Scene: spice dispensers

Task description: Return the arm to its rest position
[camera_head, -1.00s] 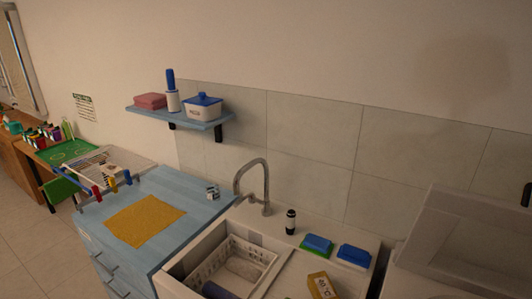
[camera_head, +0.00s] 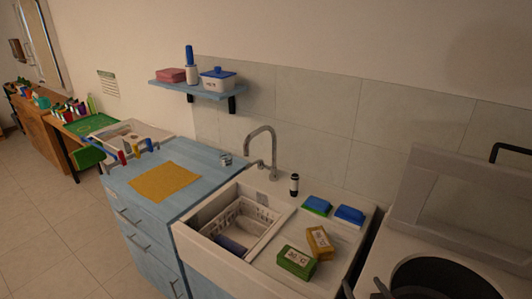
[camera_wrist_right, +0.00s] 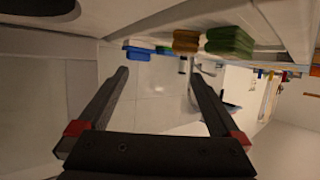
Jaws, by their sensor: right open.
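My right gripper (camera_wrist_right: 158,75) is open in the right wrist view, with its two dark fingers wide apart and nothing between them. In the head view, the dark tips at the bottom edge, between the sink and the black pan, appear to be this gripper (camera_head: 365,288); the rest of it is out of frame. The wrist view looks tilted, with the sink-side boxes and sponges beyond the fingers. My left gripper is not in view.
The white sink (camera_head: 205,247) holds a white basket (camera_head: 262,215). Yellow (camera_head: 319,240) and green (camera_head: 296,262) boxes lie on its drainboard, near two blue-topped sponges. A yellow cloth (camera_head: 165,182) lies on the blue cabinet.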

